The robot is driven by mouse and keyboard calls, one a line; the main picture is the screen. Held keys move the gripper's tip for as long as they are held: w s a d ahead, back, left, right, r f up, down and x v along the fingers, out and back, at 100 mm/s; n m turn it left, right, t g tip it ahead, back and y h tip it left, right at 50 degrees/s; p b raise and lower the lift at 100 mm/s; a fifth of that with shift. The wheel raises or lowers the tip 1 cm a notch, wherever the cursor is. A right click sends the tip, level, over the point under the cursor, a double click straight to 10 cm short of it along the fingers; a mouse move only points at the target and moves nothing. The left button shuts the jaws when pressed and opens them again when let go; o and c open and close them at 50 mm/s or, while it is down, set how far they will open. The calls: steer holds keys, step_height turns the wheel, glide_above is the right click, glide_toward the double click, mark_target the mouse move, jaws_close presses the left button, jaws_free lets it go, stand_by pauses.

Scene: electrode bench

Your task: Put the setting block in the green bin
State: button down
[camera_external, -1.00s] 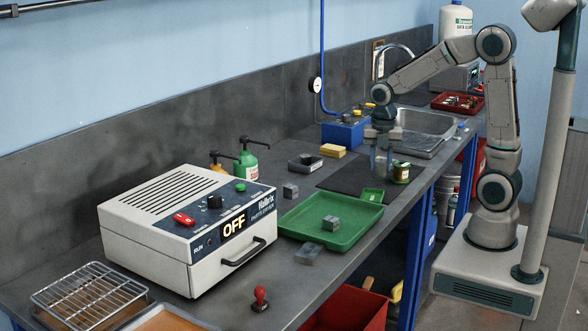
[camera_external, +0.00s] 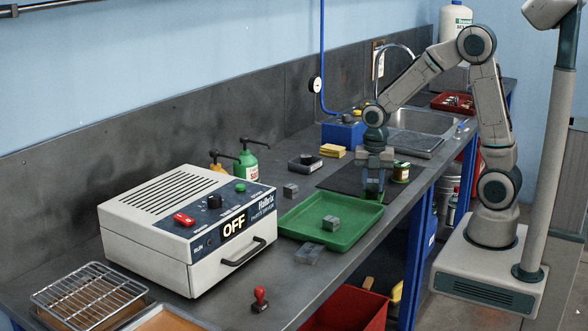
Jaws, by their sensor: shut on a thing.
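The green bin (camera_external: 352,238) is a shallow green tray on the bench, right of the white machine. A grey block (camera_external: 331,223) lies in it. My gripper (camera_external: 374,187) points down at the bin's far right corner, shut on a small green block (camera_external: 373,194), which the fingers largely hide. Whether this block is clear of the surface below I cannot tell. Other grey blocks stand on the bench, one behind the bin (camera_external: 290,190) and one in front of it (camera_external: 308,254). No label shows which piece is the setting block.
The white machine (camera_external: 190,235) reading OFF stands left of the bin. A small green-labelled tin (camera_external: 401,172) stands close right of my gripper. A dark mat (camera_external: 340,181) lies behind the bin. A black tray (camera_external: 304,163) and yellow sponge (camera_external: 332,151) are farther back.

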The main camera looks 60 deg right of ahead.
mark_target(373, 181)
steer(key=shift+f, duration=0.35)
steer(key=c, duration=1)
jaws_free()
steer(key=shift+c, duration=0.2)
steer(key=shift+r, duration=0.1)
step_height(373, 181, up, 12)
steer(key=s+d+m+t, duration=0.2)
steer(key=s+m, duration=1.2)
steer(key=m, duration=0.8)
steer(key=shift+t, duration=0.5)
